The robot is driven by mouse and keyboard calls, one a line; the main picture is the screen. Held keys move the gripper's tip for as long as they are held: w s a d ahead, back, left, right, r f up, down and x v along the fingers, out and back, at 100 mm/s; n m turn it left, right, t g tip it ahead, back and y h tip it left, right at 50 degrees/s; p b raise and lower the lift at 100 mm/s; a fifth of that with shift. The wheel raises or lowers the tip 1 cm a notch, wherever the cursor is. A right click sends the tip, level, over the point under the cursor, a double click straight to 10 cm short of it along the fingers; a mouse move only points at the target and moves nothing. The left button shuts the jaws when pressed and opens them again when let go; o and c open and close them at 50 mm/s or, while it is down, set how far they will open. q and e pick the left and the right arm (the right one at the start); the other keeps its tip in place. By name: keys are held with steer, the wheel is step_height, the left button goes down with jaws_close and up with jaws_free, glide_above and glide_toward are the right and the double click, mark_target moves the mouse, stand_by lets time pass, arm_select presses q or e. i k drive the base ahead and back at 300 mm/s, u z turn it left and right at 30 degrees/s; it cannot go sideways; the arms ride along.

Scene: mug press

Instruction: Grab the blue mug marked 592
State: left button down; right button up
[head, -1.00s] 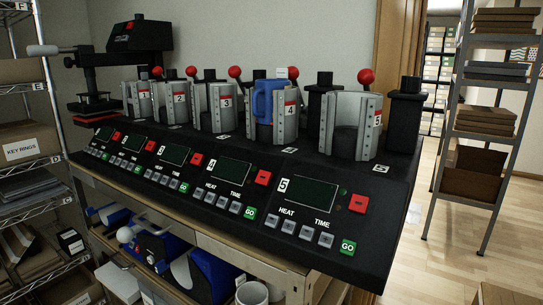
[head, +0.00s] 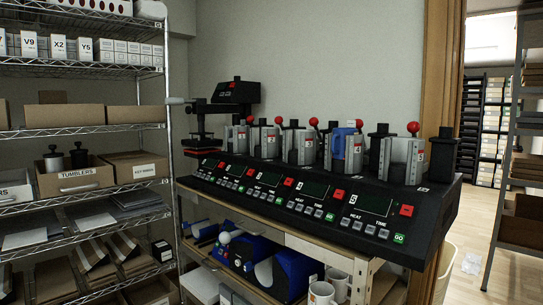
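A blue mug (head: 340,143) sits clamped in the fourth station of the black mug press (head: 420,205), second from the right. Its blue handle and part of its side show between the silver clamp plates. No number can be read on it. The other silver clamps show no mug that I can make out. Neither of my grippers is in view.
The press stands on a wooden bench; white mugs (head: 321,293) and blue machines (head: 262,250) sit on its lower shelf. A wire rack (head: 168,100) with boxes stands left, a grey shelf (head: 512,130) right. Open floor (head: 465,275) shows at right.

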mark_target(338, 148)
steer(key=z, duration=1.2)
steer(key=k, duration=0.15)
steer(key=u, duration=2.1)
steer(key=i, duration=0.7)
steer(key=z, duration=0.55)
